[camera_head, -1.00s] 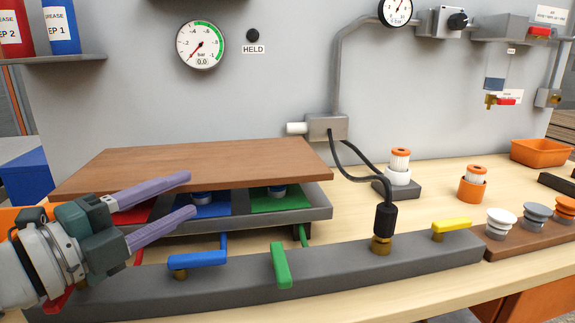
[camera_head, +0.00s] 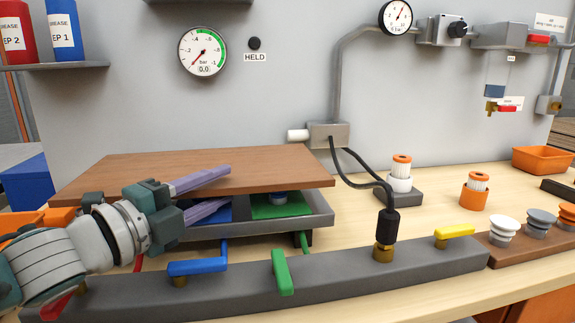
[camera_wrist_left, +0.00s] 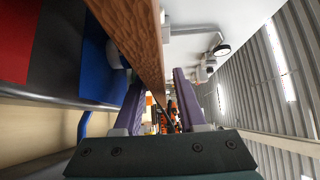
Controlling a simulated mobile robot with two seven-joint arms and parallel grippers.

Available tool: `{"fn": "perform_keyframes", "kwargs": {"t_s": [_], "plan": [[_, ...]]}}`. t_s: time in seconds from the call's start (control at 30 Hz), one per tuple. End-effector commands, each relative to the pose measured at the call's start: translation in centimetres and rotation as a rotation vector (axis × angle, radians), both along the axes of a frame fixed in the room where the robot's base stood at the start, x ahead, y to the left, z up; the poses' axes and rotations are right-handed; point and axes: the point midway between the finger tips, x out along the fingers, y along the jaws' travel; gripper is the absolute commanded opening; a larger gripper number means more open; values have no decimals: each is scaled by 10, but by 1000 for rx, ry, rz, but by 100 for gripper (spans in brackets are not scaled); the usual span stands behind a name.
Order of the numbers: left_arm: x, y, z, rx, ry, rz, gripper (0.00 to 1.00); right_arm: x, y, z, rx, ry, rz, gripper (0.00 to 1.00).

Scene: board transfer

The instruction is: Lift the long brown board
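The long brown board (camera_head: 240,163) lies flat above a grey tray (camera_head: 322,216). In the left wrist view the board (camera_wrist_left: 136,30) runs between the two fingers (camera_wrist_left: 160,90). A gap shows between the board and the right-hand finger, so the gripper is open around the edge. The lower finger is partly hidden by the board. My right gripper is not in view.
A grey manifold bar with a blue lever (camera_head: 197,267), green lever (camera_head: 282,272) and yellow lever (camera_head: 455,232) runs in front of the tray. A black hose fitting (camera_head: 381,222) stands on it. A gauge (camera_head: 203,52) on the wall reads 0.0. Bench space right of the tray is partly clear.

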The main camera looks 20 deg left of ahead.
Motion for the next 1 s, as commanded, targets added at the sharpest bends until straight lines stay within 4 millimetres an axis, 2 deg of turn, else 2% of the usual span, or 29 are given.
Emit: {"fn": "perform_keyframes", "kwargs": {"t_s": [0.03,0.33,1.0], "plan": [[0,0,0,0,0,0,33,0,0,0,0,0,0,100],[0,0,0,0,0,0,0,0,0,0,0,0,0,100],[0,0,0,0,0,0,0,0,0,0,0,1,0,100]]}}
